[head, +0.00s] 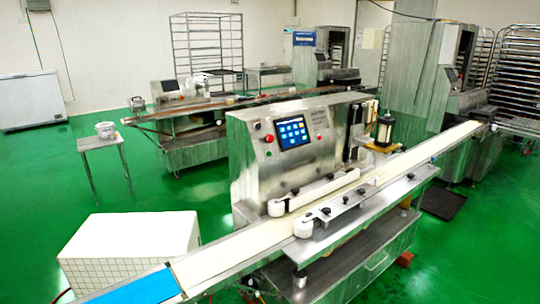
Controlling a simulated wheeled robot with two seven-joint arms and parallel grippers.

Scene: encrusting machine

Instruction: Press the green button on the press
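The steel press (250,170) stands in the middle of the head view, with a blue touch screen (292,132) on its slanted front panel. A red button (269,138) sits on the panel just left of the screen. Neither of my grippers shows in the view.
A long conveyor with a pale belt (225,258) runs along the press front, from lower left to upper right. A white box (130,250) stands at the lower left. A small table (100,141) stands at the left. Green floor (45,195) is clear there.

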